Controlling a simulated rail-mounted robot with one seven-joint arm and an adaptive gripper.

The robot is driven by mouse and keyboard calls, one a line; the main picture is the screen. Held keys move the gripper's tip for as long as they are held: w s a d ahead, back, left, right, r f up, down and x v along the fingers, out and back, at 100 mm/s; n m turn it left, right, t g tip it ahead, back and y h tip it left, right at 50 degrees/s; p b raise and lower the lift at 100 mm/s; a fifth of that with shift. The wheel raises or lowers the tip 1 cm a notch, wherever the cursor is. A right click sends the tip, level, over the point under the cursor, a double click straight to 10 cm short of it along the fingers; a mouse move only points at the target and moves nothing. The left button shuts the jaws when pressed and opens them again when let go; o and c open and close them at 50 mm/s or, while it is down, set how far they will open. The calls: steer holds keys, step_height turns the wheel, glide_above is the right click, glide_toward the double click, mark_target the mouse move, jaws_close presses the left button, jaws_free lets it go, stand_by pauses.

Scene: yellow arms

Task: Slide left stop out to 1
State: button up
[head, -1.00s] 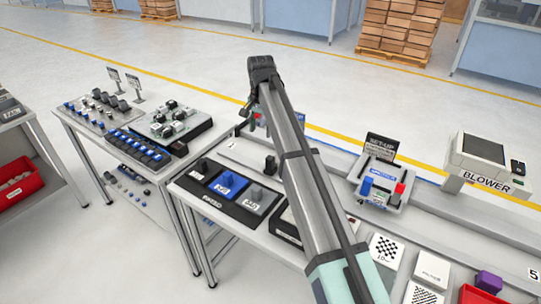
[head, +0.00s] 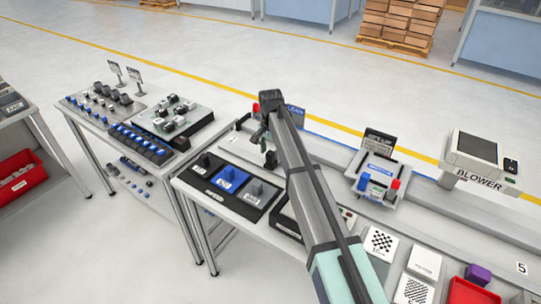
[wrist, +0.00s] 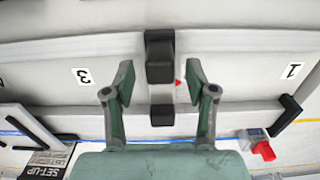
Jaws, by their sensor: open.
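A black stop (wrist: 160,57) sits across the pale rail (wrist: 240,85). A small red pointer (wrist: 179,82) shows beside it, between a "3" label (wrist: 82,76) on the left and a "1" label (wrist: 292,71) on the right in the wrist view. My gripper (wrist: 160,78) is open, one finger on each side of the stop, with gaps visible on both sides. In the head view the stop (head: 270,159) stands on the rail, just below my gripper (head: 260,138), which is small and partly hidden by my arm there.
A set-up sign (head: 380,142) and a fixture with blue and red parts (head: 378,182) stand to the right along the rail. A grey box with a red button (wrist: 262,148) is behind the rail. A black tray of blocks (head: 228,184) lies in front.

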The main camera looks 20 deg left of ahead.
steer(key=shift+f+p, duration=0.4)
steer(key=shift+f, duration=1.55)
jaws_close()
